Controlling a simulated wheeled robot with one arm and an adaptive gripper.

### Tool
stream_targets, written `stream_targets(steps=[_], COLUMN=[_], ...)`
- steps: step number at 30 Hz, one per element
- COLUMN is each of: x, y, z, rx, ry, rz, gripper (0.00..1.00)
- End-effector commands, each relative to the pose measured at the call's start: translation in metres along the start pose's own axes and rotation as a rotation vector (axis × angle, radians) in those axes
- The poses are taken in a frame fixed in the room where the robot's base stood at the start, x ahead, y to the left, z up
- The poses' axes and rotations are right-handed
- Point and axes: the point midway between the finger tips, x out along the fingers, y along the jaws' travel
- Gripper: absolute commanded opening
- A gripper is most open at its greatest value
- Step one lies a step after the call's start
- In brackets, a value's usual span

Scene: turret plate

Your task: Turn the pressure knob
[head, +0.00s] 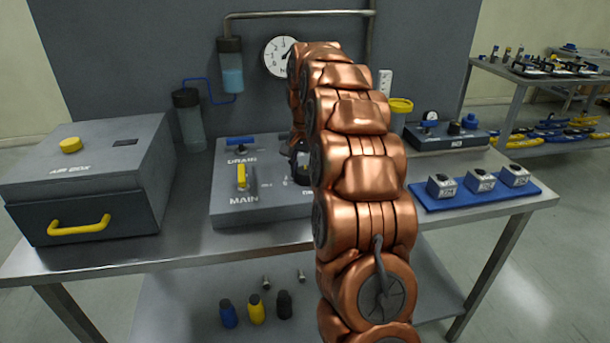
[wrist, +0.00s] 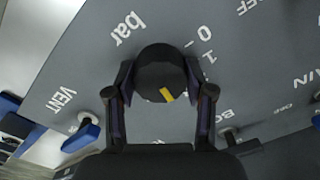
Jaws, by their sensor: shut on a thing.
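The pressure knob (wrist: 160,74) is a round black knob with a yellow mark on its face, in the middle of the wrist view. It sits on a grey panel with "bar" and a scale of numbers printed beside it. My gripper (wrist: 161,92) has one finger on each side of the knob and is shut on it. The yellow mark points toward the lower right of the wrist view. In the head view the grey panel (head: 262,211) lies on the bench, and my copper arm hides the knob and most of my gripper (head: 300,160).
A yellow MAIN lever (head: 241,178) and a blue DRAIN lever (head: 241,141) stand on the panel's left. A blue VENT handle (wrist: 80,137) is near my gripper. A grey box (head: 90,175) is at the left; a blue tray (head: 436,201) with several blocks is at the right.

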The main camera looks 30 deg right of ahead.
Motion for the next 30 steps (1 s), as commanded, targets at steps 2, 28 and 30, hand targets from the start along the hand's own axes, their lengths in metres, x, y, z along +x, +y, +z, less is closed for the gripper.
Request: stream_targets(steps=[2,28,30], x=[-0.0002,-0.0013,-0.0013], y=[-0.0013,-0.001,-0.001], z=[-0.0005,-0.0013,-0.0013], rx=[-0.073,-0.677,-0.691], ry=[0.004,0.001,0.001], rz=[-0.003,-0.001,-0.001], gripper=[0.18,0.18,0.18])
